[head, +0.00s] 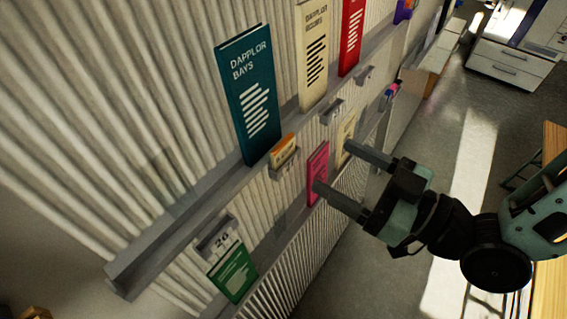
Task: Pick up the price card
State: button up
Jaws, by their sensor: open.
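Two small cards could be the price card, and I cannot tell which from this view. One is an orange and cream card (283,151) standing at a grey holder on the front of the upper ledge, just below the teal book.
A teal book (250,95), a cream book (313,55) and a red book (351,35) stand on the upper grey ledge (165,228). Below are a green book (233,273), a pink book (317,173) and a cream book (345,138). Open floor (375,255) lies to the right.

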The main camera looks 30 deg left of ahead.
aim_at(285, 146)
jog(key=a, duration=0.3)
jog(key=a+b, duration=0.1)
jog(key=a, duration=0.4)
jog(key=shift+s+a, duration=0.25)
jog(key=shift+a, duration=0.1)
jog(key=shift+a+f, duration=0.15)
jog(key=shift+a, duration=0.05)
jog(key=c, duration=1.1)
jog(key=shift+r+b, duration=1.4)
jog(key=shift+r, duration=3.6)
